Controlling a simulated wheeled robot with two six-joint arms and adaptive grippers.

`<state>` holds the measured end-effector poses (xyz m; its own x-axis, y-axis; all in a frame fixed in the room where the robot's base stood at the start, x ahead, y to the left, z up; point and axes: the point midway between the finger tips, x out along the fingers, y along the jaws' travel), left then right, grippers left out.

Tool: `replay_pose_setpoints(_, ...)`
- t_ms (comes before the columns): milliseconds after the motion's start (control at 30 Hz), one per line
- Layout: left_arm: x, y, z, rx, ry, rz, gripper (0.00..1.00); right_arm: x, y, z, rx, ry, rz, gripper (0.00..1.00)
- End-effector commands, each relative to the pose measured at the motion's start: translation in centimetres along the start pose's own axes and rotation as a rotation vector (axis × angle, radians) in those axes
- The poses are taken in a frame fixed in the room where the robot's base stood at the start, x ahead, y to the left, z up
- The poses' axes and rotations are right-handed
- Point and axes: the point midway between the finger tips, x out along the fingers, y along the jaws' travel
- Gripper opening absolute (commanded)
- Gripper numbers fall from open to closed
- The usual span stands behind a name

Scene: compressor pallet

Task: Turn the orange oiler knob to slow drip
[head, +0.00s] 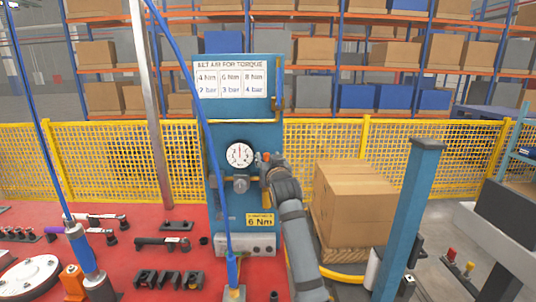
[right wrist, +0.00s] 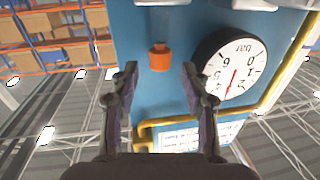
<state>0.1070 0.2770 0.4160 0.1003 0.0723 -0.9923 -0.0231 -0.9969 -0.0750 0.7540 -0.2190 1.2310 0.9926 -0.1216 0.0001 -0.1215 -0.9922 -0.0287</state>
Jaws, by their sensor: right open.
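The orange oiler knob (right wrist: 159,57) is a small ridged cap on the blue panel (right wrist: 140,30) in the right wrist view. It sits between and just beyond the fingertips of my right gripper (right wrist: 160,76), apart from both fingers. The gripper is open and empty. In the head view my right gripper (head: 268,163) is up at the blue panel, just right of the gauge, and mostly hides the knob there. The round white pressure gauge (right wrist: 231,68) is close beside the right finger and appears upside down in the wrist view. My left gripper does not show.
A yellow pipe (right wrist: 282,85) runs near the gauge. A silver regulator (head: 240,184) sits below the gauge in the head view. Tools lie on the red table (head: 150,270). Cardboard boxes (head: 354,200) and a blue post (head: 408,215) stand at right.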

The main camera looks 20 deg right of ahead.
Motion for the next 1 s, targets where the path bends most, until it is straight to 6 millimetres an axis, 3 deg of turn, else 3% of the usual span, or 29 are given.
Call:
replay_pose_setpoints(133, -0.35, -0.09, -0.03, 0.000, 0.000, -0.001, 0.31, 1.16, 0.05, -0.04, 0.000, 0.000, 0.001, 0.46)
replay_pose_setpoints(400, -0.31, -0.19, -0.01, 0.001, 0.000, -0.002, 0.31, 1.33, 0.05, 0.07, 0.001, 0.000, 0.000, 0.46)
replay_pose_setpoints(733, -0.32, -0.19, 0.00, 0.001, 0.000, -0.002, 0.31, 1.30, 0.04, 0.08, 0.001, -0.001, 0.000, 0.01)
replay_pose_setpoints(1000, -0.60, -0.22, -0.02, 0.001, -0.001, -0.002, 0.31, 1.31, 0.12, 0.00, 0.000, -0.002, -0.013, 0.00)
